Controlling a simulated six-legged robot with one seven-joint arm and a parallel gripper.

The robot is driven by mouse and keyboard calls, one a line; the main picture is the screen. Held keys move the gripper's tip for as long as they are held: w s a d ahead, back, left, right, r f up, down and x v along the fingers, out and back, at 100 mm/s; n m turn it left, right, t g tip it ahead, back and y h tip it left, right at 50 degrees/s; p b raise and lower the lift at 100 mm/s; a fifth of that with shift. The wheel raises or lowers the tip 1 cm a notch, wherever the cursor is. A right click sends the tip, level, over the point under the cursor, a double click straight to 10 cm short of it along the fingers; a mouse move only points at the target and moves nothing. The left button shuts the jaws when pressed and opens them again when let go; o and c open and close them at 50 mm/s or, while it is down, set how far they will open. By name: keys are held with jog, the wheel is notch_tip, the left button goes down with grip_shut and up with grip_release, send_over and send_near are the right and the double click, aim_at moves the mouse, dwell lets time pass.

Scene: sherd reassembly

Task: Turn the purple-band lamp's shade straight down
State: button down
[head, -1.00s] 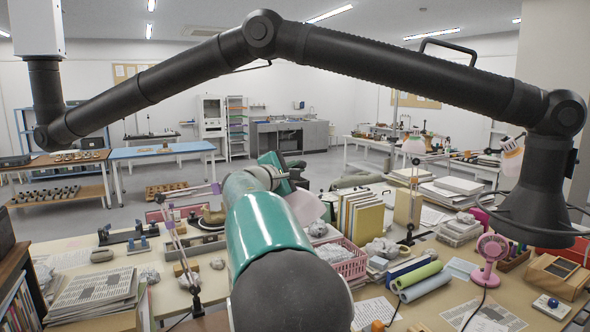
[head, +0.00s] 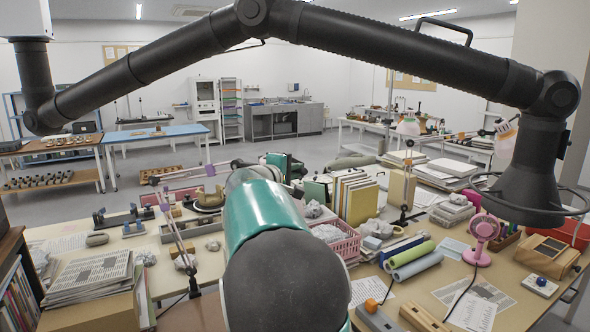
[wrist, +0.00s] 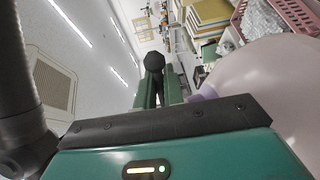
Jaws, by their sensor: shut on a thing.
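The purple-band lamp's jointed arm (head: 180,235) rises from the table left of my arm, with purple parts at its upper joints. In the wrist view a large pale pink shade (wrist: 275,85) fills the right side, with a purple band (wrist: 206,91) at its left edge. My gripper (wrist: 156,92) is shut on a dark stem with a round black knob (wrist: 154,61) at its end, beside the shade. In the head view my gripper (head: 283,163) shows only partly beyond my teal arm, and the shade is hidden there. Its exact tilt cannot be told.
Paper stacks (head: 90,280) lie at left. A black jointed arm (head: 400,55) spans overhead.

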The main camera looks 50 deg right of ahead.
jog(key=c, duration=1.6)
grip_release()
jog(key=v, duration=1.3)
jog(key=shift+a, duration=0.4)
jog(key=shift+s+f, duration=0.1)
